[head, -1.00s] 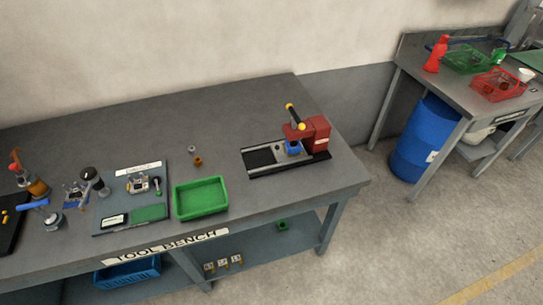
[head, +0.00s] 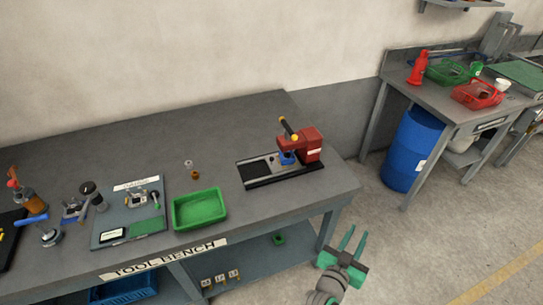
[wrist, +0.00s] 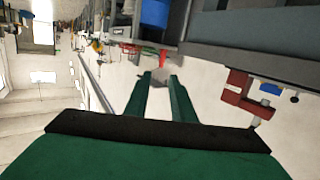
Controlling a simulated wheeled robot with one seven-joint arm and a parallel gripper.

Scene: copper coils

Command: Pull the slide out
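The slide (head: 257,172) is a flat grey and black plate on a black base on the tool bench. It runs left from under a red press (head: 308,143) with a yellow-tipped dark lever (head: 288,128). A small blue part (head: 286,159) sits on the slide below the press head. My gripper (head: 352,238) has green fingers and is in front of the bench's right end, well apart from the slide. Its fingers are spread with nothing between them. The wrist view shows the fingers (wrist: 162,78), and the red press (wrist: 240,100) upside down at right.
A green tray (head: 200,222) stands on the bench (head: 120,150) left of the slide, with a small brown ring (head: 196,175) behind it. A blue barrel (head: 407,150) stands under the table at right. Open floor lies right of my gripper.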

